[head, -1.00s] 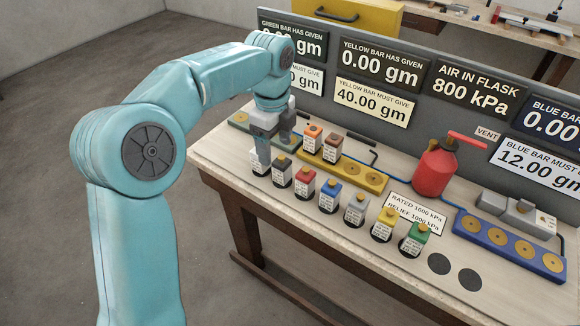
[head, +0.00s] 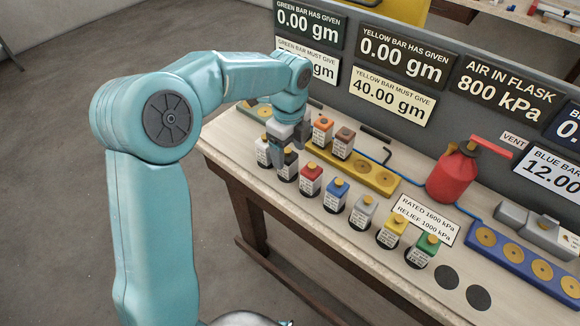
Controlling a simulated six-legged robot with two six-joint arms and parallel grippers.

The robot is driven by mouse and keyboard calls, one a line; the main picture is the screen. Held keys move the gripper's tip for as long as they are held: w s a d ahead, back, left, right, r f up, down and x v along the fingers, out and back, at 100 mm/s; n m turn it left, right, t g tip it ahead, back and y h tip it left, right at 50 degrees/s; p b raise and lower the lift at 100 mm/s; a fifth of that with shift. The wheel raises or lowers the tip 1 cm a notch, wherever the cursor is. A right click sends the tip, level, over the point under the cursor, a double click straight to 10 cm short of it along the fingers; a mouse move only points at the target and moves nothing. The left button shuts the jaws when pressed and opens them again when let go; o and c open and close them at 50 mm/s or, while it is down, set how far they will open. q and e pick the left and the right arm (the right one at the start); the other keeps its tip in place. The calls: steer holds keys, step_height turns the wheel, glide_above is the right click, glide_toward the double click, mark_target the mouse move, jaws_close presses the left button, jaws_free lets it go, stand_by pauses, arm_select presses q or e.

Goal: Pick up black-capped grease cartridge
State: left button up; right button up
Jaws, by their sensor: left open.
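The black-capped grease cartridge (head: 288,168) stands upright in the front row on the bench, between a white-capped one (head: 263,151) and a red-capped one (head: 311,180). My left gripper (head: 288,150) points down right at it, open, with its fingers around or just above the cap. The fingers hide part of the cap, and I cannot tell if they touch it. My right gripper is not in view.
Blue-, grey-, yellow- and green-capped cartridges (head: 422,251) continue the row to the right. Behind, a yellow bar (head: 383,180) holds orange- and brown-capped cartridges (head: 343,142). A red flask (head: 452,176) and a blue bar (head: 525,262) stand further right. Sign panels line the back.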

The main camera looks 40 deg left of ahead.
mark_target(287, 166)
arm_select(q)
steer(key=shift+s+a+f, duration=0.1)
steer(key=shift+s+f, duration=0.35)
steer(key=shift+f, duration=0.1)
steer(key=f, duration=0.5)
steer(key=shift+w+a+p, duration=0.1)
steer(key=shift+w+p, duration=0.2)
steer(key=shift+w, duration=0.1)
steer(key=shift+s+f, duration=0.1)
steer(key=shift+f, duration=0.1)
steer(key=c, duration=1.2)
